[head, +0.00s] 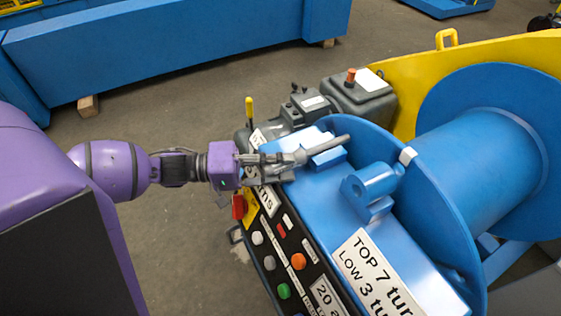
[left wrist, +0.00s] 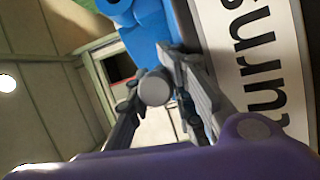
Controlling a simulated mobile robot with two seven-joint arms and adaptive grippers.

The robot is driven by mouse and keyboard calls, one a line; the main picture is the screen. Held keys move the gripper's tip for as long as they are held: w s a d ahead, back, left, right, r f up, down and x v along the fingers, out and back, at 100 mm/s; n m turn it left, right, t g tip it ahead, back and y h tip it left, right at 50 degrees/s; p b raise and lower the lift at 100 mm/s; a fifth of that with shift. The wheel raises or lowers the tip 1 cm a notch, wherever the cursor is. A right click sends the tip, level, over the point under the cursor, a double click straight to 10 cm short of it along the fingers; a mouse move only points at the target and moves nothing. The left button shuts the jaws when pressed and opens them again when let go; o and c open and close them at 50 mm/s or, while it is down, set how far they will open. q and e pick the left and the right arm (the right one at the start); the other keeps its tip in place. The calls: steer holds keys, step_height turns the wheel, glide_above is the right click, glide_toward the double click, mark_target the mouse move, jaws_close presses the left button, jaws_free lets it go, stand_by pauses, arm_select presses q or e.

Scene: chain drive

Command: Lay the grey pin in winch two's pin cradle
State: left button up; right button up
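The grey pin (head: 325,144) is a slim rod that points up and to the right from my left gripper (head: 285,163). In the left wrist view the round end of the pin (left wrist: 155,88) sits between the two fingers of my left gripper (left wrist: 158,92), which is shut on it. The pin lies over a small blue block (head: 328,158) on the winch's blue top; this may be the cradle. I cannot tell whether pin and block touch. A blue round lug (head: 372,183) stands nearby to the right. My right gripper is not in view.
A large blue drum (head: 470,175) with flanges stands at the right, before a yellow panel (head: 440,80). A control panel with coloured buttons (head: 284,291) is below the gripper. A grey box with a red knob (head: 357,98) stands behind. Open floor (head: 180,85) lies at left.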

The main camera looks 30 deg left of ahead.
arm_select(q)
steer(key=o, duration=0.3)
steer(key=shift+s+f, duration=0.15)
steer(key=shift+f, duration=0.4)
steer(key=shift+o, duration=0.2)
steer(key=shift+s+a+f, duration=0.15)
steer(key=shift+s+a, duration=0.1)
steer(key=shift+a, duration=0.05)
steer(key=r+v, duration=0.1)
steer(key=v, duration=0.6)
steer(key=shift+r, duration=0.15)
